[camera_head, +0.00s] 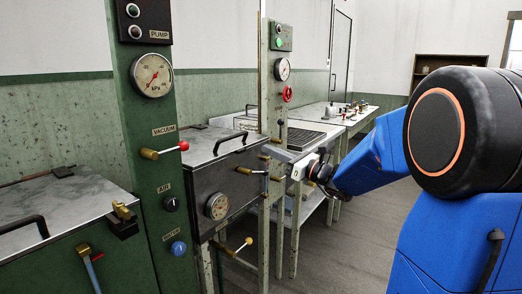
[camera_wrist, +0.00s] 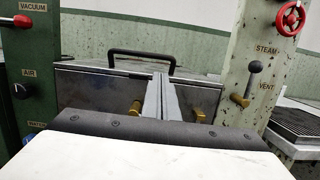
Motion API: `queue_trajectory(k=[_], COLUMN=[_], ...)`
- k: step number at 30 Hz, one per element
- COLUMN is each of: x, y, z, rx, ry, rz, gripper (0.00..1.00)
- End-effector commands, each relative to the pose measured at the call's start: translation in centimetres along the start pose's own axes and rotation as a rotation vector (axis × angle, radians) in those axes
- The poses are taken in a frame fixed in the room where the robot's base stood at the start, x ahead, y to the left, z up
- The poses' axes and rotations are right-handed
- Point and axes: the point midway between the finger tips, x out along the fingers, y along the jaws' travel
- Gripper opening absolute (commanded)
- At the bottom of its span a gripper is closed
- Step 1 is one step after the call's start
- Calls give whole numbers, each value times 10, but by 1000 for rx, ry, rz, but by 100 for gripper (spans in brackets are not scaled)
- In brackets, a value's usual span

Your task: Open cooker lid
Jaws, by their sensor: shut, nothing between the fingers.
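The cooker, which I take to be the dark metal box (camera_head: 208,178) between the two green columns, has a flat grey lid (camera_head: 205,144) lying closed on it. A black bar handle (camera_head: 230,142) stands on the lid; it also shows in the wrist view (camera_wrist: 140,53). My gripper (camera_head: 312,171) is to the right of the box in the head view. I cannot tell the gap; no contact with the handle is clear.
Brass fittings (camera_wrist: 205,105) stick out near the box's front. The vacuum column (camera_head: 150,150) stands left, the steam and vent column (camera_wrist: 262,65) right, with a vent lever (camera_wrist: 251,78). Another lidded green vessel (camera_head: 75,260) is at the far left. Open floor (camera_head: 360,240) lies in front.

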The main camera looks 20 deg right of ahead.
Motion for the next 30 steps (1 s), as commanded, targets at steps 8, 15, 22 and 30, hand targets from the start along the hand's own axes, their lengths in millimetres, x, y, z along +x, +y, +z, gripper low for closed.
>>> queue_trajectory(k=[8,15,22,30], x=[44,76,89,89], y=[2,1,1,1], z=[-1,-1,-1,-1], rx=[-1,-2,-1,-2], ry=[2,3,2,3], rz=[5,3,2,2], gripper=[0,0,0,0])
